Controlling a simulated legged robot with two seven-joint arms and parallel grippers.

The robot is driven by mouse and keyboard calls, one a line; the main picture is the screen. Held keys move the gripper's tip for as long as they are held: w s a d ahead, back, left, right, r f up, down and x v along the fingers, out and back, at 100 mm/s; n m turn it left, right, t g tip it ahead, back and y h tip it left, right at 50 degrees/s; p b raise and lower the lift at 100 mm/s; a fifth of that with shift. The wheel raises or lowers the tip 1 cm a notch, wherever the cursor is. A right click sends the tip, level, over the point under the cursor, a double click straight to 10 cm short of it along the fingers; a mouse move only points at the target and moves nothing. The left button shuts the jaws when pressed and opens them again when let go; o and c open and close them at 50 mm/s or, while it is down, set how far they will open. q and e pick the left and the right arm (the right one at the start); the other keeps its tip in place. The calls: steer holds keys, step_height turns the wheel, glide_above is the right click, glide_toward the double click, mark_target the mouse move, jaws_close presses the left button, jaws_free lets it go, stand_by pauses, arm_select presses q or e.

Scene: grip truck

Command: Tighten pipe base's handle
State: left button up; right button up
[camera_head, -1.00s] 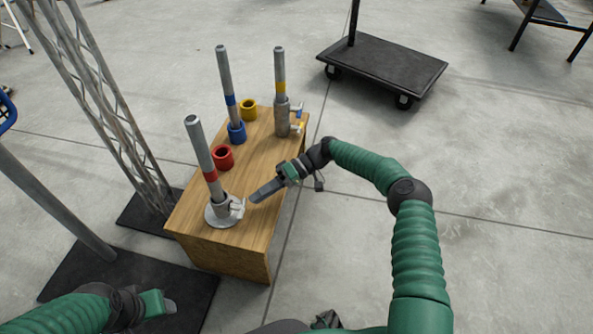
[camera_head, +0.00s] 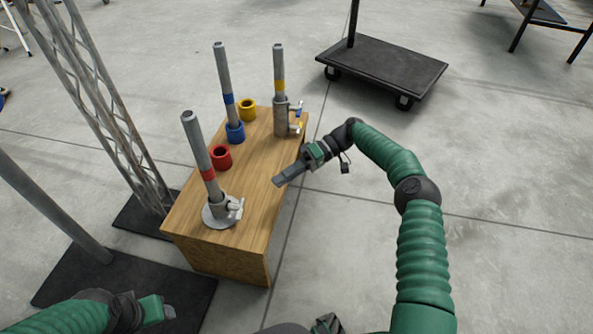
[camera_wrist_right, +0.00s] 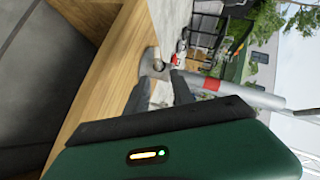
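The pipe base (camera_head: 217,214) is a grey round flange with a short collar at the near end of the wooden box. A grey pipe with a red band (camera_head: 199,150) stands in it, slightly tilted. Its pale metal handle (camera_head: 236,207) sticks out on the collar's right side. My right gripper (camera_head: 277,181) is to the right of the handle, apart from it and above the box. In the right wrist view its two dark fingers (camera_wrist_right: 160,92) are spread with nothing between them; the pipe base (camera_wrist_right: 149,62) lies beyond. My left gripper (camera_head: 168,311) is low at left, its fingers unclear.
The wooden box (camera_head: 255,205) also bears red (camera_head: 220,158), blue (camera_head: 235,133) and yellow (camera_head: 248,109) rings and two more upright pipes (camera_head: 223,75) (camera_head: 279,65). A metal truss (camera_head: 100,110) stands left. A black cart (camera_head: 380,67) is behind right. Floor right is clear.

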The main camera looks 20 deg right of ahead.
steer(key=b+v, duration=0.2)
steer(key=v, duration=0.2)
steer(key=shift+d+r, duration=0.2)
steer(key=shift+r, duration=0.05)
stand_by(0.4)
steer(key=shift+r, duration=0.1)
